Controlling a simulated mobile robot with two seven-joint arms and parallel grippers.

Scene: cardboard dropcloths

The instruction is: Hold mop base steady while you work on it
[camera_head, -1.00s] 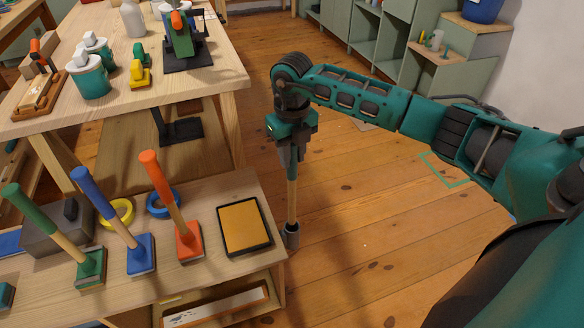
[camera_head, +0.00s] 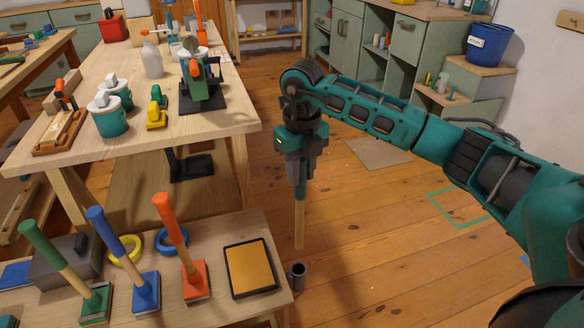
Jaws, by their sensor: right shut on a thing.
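My right gripper (camera_head: 301,180) points down beside the low bench, shut on a wooden stick (camera_head: 300,222). The stick hangs upright, its lower end just above a grey tube-shaped holder (camera_head: 298,279) at the bench's right edge, with a gap showing between them. Three block-like tools with upright, tilted handles stand on the bench: a green one (camera_head: 95,303), a blue one (camera_head: 146,292) and an orange one (camera_head: 195,282). I cannot tell which thing is the mop base. My left gripper is out of view.
A black-rimmed tray with a yellow pad (camera_head: 249,268) lies on the bench near the holder. Yellow (camera_head: 125,250) and blue rings lie behind the tools. A taller worktable (camera_head: 205,125) with teal pots stands behind.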

